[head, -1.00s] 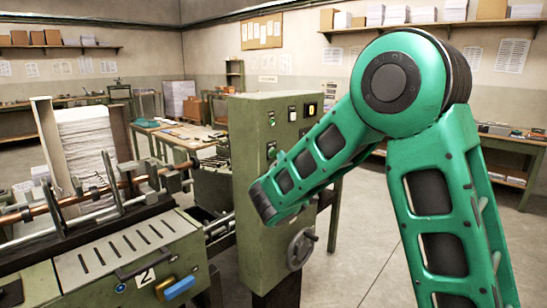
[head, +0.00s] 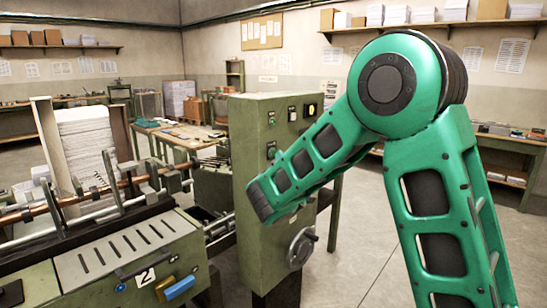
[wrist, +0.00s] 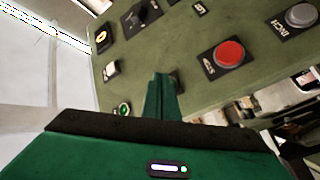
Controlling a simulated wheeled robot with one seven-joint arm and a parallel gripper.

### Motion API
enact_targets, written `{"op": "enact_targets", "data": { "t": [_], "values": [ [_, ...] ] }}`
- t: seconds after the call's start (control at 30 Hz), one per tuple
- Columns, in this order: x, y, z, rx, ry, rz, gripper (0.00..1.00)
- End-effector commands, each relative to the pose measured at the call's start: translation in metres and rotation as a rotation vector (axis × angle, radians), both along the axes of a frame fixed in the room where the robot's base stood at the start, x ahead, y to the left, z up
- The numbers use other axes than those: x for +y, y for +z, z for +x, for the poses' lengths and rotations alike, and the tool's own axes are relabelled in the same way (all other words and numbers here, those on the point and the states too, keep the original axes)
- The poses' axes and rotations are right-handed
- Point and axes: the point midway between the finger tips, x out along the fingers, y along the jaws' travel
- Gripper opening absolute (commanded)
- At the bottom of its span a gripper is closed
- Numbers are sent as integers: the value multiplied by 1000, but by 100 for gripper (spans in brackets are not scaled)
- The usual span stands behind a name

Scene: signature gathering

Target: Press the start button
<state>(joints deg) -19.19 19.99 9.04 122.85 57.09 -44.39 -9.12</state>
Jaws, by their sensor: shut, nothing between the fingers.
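The control box (head: 238,190) is a green cabinet with buttons on its front. A green button (head: 271,150) shows on it in the head view; it may be the start button, but its label is too small to read. In the wrist view my gripper (wrist: 162,82) is shut and empty, its narrow fingers pointing at the panel (wrist: 190,25). A dark button plate (wrist: 178,79) is mostly hidden just behind the fingertips. I cannot tell whether they touch. In the head view my arm hides the gripper.
In the wrist view a red stop button (wrist: 229,54) and a grey inch button (wrist: 300,15) lie to the right. A green lamp (wrist: 122,110) and a black selector knob (wrist: 140,17) are nearby. A handwheel (head: 301,248) sits low on the box.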

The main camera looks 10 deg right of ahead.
Motion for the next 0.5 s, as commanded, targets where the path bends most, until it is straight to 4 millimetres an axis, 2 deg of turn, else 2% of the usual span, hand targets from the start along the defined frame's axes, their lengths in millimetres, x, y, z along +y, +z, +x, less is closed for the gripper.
{"op": "enact_targets", "data": {
  "t": [0.5],
  "values": [
    [3,0,4,0,0,0,0]
  ]
}}
